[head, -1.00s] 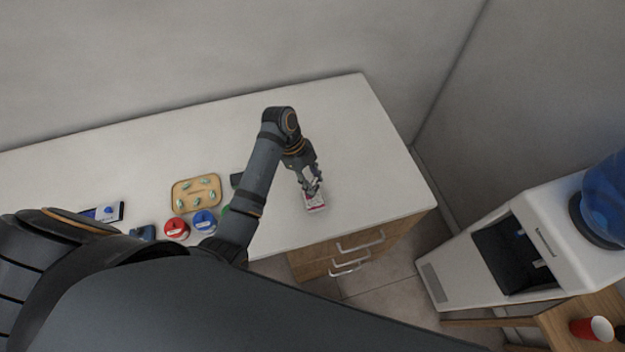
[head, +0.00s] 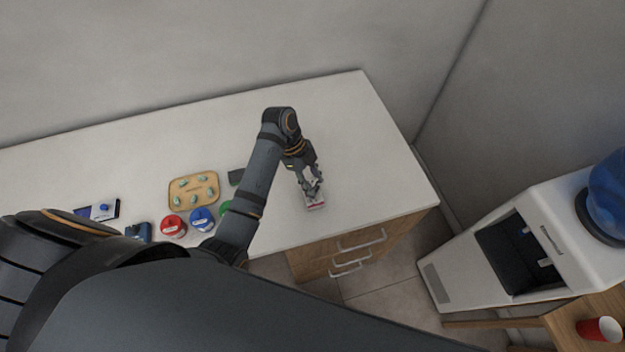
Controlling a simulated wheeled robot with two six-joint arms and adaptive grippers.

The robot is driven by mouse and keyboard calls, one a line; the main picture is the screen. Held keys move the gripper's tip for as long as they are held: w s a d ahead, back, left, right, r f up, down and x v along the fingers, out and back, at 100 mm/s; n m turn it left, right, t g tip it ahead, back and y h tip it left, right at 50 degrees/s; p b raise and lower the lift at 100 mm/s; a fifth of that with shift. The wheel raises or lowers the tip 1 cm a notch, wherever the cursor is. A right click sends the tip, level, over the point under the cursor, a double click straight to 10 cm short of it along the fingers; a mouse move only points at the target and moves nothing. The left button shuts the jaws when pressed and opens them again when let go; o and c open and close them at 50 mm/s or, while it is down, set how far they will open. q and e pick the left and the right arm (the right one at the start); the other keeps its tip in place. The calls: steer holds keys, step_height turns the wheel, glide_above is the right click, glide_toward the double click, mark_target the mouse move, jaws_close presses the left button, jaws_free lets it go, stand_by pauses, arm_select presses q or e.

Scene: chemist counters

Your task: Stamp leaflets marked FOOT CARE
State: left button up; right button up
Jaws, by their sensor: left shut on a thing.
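A small white leaflet with red edging (head: 316,205) lies near the front right part of the counter. I cannot read its marking. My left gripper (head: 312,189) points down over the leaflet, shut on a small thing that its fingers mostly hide. I cannot tell whether that thing touches the leaflet. Red (head: 173,225), blue (head: 202,220) and green (head: 226,208) round pads or tins stand in a row to the left, the green one partly behind my arm. My right gripper is not in view.
On the white counter (head: 345,120) are a tan tray (head: 183,204) with several small green pieces, a dark block (head: 236,177), a blue-and-white device (head: 103,210) and a dark blue item (head: 138,232). A water dispenser (head: 455,268) stands right. The counter's back right is clear.

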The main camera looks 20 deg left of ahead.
arm_select(q)
steer(key=shift+f, duration=0.45)
stand_by(0.3)
steer(key=shift+s+f, duration=0.1)
stand_by(1.7)
step_height(320, 180, up, 5)
steer(key=p, duration=0.6)
steer(key=shift+r+p, duration=0.6)
steer(key=shift+r, duration=0.55)
